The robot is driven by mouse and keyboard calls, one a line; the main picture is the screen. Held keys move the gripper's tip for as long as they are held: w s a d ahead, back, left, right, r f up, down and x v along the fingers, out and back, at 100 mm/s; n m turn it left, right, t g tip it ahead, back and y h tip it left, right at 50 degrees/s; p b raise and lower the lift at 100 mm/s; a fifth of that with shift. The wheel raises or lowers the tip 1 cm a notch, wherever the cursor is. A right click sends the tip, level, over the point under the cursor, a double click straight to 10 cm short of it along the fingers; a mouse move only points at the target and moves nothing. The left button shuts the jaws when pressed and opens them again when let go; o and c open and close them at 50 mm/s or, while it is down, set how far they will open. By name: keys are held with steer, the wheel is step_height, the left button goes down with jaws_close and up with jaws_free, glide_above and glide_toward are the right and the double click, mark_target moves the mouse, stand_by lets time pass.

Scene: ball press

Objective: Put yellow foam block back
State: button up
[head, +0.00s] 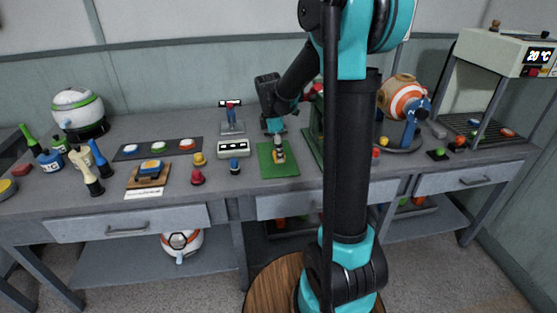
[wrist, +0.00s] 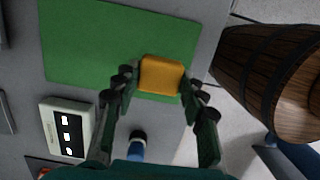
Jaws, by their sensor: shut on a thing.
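A yellow foam block (wrist: 161,74) sits between the fingertips of my gripper (wrist: 158,84) in the wrist view. My gripper is shut on it, with one finger at each side. In the head view my gripper (head: 279,144) points down over the green mat (head: 266,168), and a little of the yellow block (head: 281,157) shows at its tips. The green mat (wrist: 85,45) lies behind the block in the wrist view. I cannot tell whether the block touches the mat.
A wooden barrel (wrist: 262,65) stands beyond the table's front edge.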

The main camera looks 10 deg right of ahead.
mark_target(275, 154)
steer(key=shift+f, duration=1.85)
steer(key=shift+f, duration=0.1)
steer(key=o, duration=1.3)
steer(key=r, duration=0.4)
steer(key=a+r, duration=0.1)
steer(key=r, duration=0.6)
steer(key=shift+a+r, duration=0.2)
steer(key=shift+r, duration=0.1)
steer(key=shift+s+r, duration=0.1)
steer(key=shift+s, duration=0.1)
steer(key=s+d+f+m+t, duration=0.1)
steer(key=s+d+f+m, duration=0.1)
steer(key=s+f+m, duration=0.2)
steer(key=s+d+f+m+t+y, duration=0.1)
steer(key=s+f+m, duration=0.4)
steer(key=s+m, duration=0.3)
steer(key=s+d+f+m+t, duration=0.2)
steer(key=s+f+m, duration=0.2)
steer(key=s, duration=0.5)
steer(key=shift+s+d+f+m, duration=0.15)
steer(key=shift+s+m, duration=0.05)
steer(key=shift+m, duration=0.3)
steer(key=shift+s+d+f+m, duration=0.1)
steer(key=shift+s+d+m, duration=0.05)
steer(key=shift+m, duration=0.35)
